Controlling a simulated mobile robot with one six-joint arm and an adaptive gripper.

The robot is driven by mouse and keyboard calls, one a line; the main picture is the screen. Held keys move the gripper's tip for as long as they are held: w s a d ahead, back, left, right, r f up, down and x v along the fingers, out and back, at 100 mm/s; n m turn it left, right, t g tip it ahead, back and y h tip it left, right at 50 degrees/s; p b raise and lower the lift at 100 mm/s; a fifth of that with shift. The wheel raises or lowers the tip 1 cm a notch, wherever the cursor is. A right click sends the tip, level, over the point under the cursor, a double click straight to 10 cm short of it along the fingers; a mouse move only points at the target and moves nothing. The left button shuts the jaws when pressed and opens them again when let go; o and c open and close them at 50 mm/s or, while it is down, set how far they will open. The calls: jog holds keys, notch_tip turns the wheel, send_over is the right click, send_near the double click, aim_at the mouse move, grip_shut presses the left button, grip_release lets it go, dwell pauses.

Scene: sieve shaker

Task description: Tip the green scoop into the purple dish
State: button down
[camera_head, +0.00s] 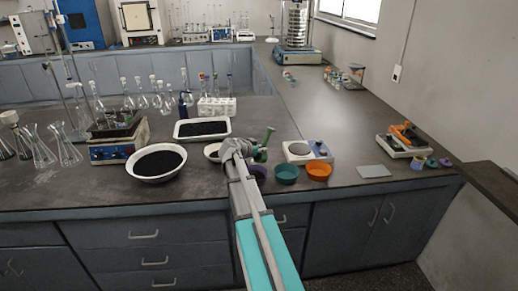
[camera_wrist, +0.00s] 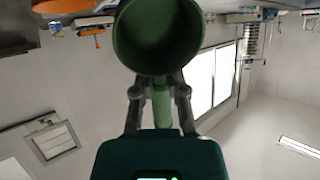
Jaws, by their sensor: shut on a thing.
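My gripper (camera_head: 242,149) is shut on the handle of the green scoop (camera_head: 262,153), above the front edge of the bench. In the wrist view the scoop (camera_wrist: 160,36) shows its round open mouth towards the camera, its handle between the fingers (camera_wrist: 160,98). The inside looks dark green, with no contents that I can make out. The purple dish (camera_head: 258,172) sits on the bench just below the scoop, partly hidden by my arm. The wrist view is turned over, with the bench at its top.
A teal dish (camera_head: 287,174) and an orange dish (camera_head: 319,171) stand right of the purple one. A white balance (camera_head: 306,151) is behind them. A small pale bowl (camera_head: 212,152), a large bowl of black grains (camera_head: 157,176) and a white tray (camera_head: 202,137) are left.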

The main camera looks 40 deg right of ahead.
jog(key=shift+d+r+y+p, duration=0.25)
jog(key=shift+y+p, duration=0.15)
jog(key=shift+p, duration=0.4)
jog(key=shift+d+y+p, duration=0.35)
jog(key=shift+y+p, duration=0.45)
jog(key=shift+p, duration=0.3)
jog(key=shift+d+f+m+y+p, duration=0.15)
jog(key=shift+d+m+y+p, duration=0.2)
jog(key=shift+y+p, duration=0.5)
jog(key=shift+f, duration=0.15)
jog(key=shift+d+y+p, duration=0.1)
jog(key=shift+y+p, duration=0.15)
jog(key=shift+p, duration=0.05)
